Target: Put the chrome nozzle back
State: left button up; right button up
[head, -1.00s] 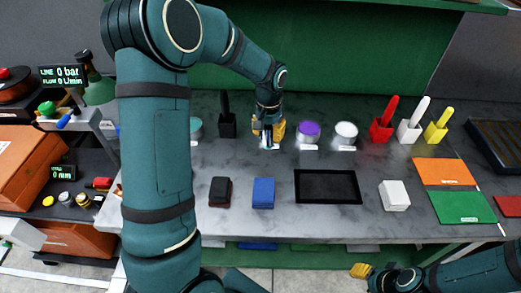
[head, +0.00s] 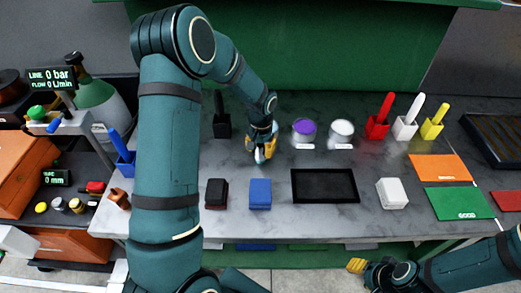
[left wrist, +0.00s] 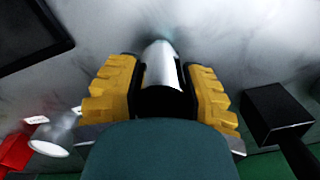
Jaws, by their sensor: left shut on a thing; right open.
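My left gripper (head: 262,150) is shut on a shiny chrome cylinder with a black section, which looks like the chrome nozzle. In the left wrist view the chrome nozzle (left wrist: 160,66) stands out between the yellow fingers, its far end toward the grey worktop. In the head view the fingers mostly hide it; I cannot tell whether it touches the worktop. It is left of the purple-topped pot (head: 304,128). My right gripper (head: 356,265) is open and empty, low in front of the bench. No empty place for the nozzle can be made out.
A black holder (head: 222,124) stands left of the gripper and a white-topped pot (head: 341,131) to its right. My left arm covers part of the bench.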

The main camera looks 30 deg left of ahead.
pick_arm(q)
jog(key=shift+f, duration=0.15)
jog(key=shift+f, duration=0.1)
jog(key=shift+f, duration=0.15)
jog(key=o, duration=1.1)
jog(key=shift+r, duration=0.3)
notch_tip(320, 180, up, 12)
jog(key=shift+w+f+p, duration=0.1)
jog(key=shift+p, duration=0.45)
